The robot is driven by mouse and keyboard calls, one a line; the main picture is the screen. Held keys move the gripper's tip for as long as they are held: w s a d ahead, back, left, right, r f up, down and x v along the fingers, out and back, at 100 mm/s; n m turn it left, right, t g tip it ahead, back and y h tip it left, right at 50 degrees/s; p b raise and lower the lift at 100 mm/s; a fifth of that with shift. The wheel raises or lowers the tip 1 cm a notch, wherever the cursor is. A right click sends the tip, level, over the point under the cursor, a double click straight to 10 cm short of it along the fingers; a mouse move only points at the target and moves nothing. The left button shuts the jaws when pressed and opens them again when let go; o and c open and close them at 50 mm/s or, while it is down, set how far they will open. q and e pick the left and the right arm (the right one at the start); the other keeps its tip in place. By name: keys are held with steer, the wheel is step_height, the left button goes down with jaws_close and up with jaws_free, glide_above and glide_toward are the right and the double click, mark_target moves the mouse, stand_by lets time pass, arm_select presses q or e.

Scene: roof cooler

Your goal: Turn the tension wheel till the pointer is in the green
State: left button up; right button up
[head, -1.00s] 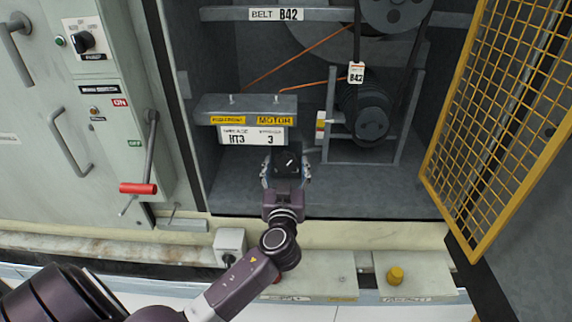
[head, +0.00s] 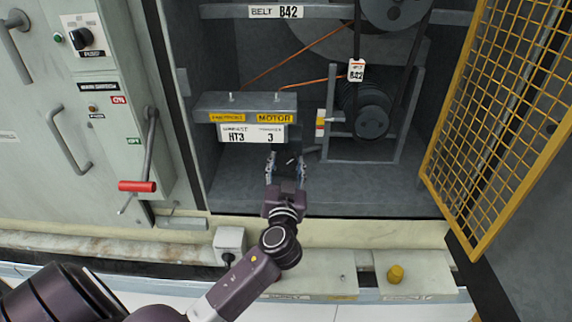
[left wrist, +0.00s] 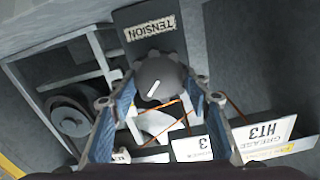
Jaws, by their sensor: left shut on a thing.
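The wheel's white mark slants in the left wrist view. I cannot make out a pointer or a green zone. My right gripper is not in view.
A metal bracket (head: 246,103) with MOTOR and grease HT3 labels hangs just above my gripper. Belt pulleys (head: 371,113) stand right of it. A yellow mesh door (head: 497,130) is open at the right. A red-handled lever (head: 137,186) is at the left.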

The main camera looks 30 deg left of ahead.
arm_select(q)
steer(key=m, duration=0.2)
steer(key=shift+d+m, duration=0.1)
steer(key=shift+m, duration=0.3)
steer(key=m, duration=0.2)
steer(key=shift+w+m, duration=0.1)
steer(key=shift+m, duration=0.2)
steer(key=m, duration=0.2)
steer(key=shift+m+p, duration=0.35)
steer(key=shift+m, duration=0.05)
steer(key=m+p, duration=0.1)
steer(key=m, duration=0.2)
steer(key=shift+d+f+m, duration=0.1)
steer(key=shift+d+m, duration=0.05)
steer(key=shift+m, duration=0.15)
steer(key=m+p, duration=0.2)
steer(key=m, duration=0.4)
steer(key=shift+f, duration=0.15)
steer(key=m+p, duration=0.2)
steer(key=m, duration=0.2)
steer(key=shift+f, duration=0.15)
steer(key=shift+f+m+p, duration=0.1)
steer(key=shift+m+p, duration=0.25)
steer(key=shift+m, duration=0.45)
